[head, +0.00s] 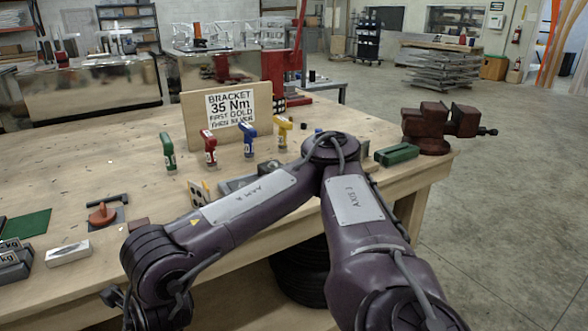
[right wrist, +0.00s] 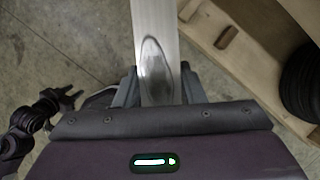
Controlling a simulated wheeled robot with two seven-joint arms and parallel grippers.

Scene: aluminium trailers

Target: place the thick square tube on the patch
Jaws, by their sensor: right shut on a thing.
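My right gripper (right wrist: 160,88) is shut on a pale metal bar with a flat face, which looks like the thick square tube (right wrist: 155,20). The tube runs up out of the right wrist view, over the concrete floor, so its far end is hidden. In the head view my right arm bends across the table, and its gripper and the tube do not show clearly. A dark green flat patch (head: 27,224) lies on the table at the left; its top is bare. My left gripper (right wrist: 68,98) seems to be the dark claw at the left of the right wrist view; its jaws are unclear.
Near the patch are a silver block (head: 68,253), grey weights (head: 14,264) and an orange-handled tool (head: 102,214). Several coloured clamps stand before a bracket sign (head: 232,108). A red vise (head: 433,125) is at the right corner. A tyre (right wrist: 301,82) sits under the table.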

